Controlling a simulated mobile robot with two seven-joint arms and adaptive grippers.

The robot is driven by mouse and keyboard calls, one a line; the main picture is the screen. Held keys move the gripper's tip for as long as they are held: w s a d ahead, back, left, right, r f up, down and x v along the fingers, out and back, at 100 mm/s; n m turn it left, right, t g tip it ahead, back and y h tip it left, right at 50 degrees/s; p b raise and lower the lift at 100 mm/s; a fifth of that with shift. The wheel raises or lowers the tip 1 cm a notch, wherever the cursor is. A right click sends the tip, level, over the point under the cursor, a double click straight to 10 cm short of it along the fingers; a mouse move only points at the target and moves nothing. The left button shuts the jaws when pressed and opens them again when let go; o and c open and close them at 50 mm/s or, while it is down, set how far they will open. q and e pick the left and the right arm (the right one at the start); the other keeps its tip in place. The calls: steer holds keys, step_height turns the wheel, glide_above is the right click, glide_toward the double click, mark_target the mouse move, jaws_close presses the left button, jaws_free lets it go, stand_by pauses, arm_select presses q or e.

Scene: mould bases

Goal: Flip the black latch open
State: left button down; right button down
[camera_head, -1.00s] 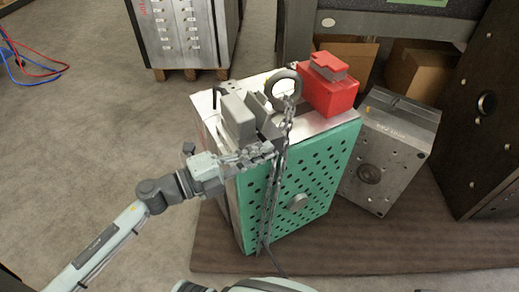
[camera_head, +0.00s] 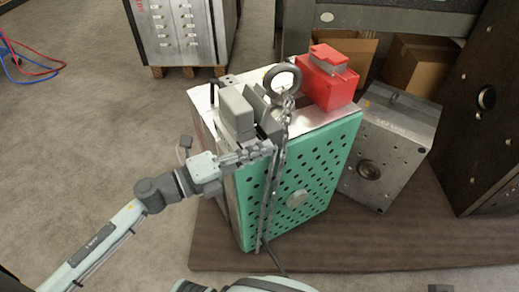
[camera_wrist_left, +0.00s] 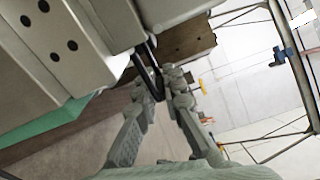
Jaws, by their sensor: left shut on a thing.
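The mould base (camera_head: 310,165) stands on a brown mat, with a green perforated front and a metal top. My left gripper (camera_head: 268,149) reaches in from the left to its upper front edge, just below the grey blocks. In the left wrist view the narrow black latch (camera_wrist_left: 150,72) lies between the fingertips of the left gripper (camera_wrist_left: 156,88), close to the metal block. The fingers are shut on it. In the head view the fingers and grey blocks hide the held part.
Grey blocks (camera_head: 237,112), a lifting ring (camera_head: 283,77) with a hanging chain (camera_head: 268,205) and a red block (camera_head: 328,85) sit on or at the mould base. A second grey mould base (camera_head: 390,140) stands to the right.

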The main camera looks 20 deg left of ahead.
arm_select(q)
steer(key=c, duration=1.6)
jaws_free()
steer(key=v, duration=1.2)
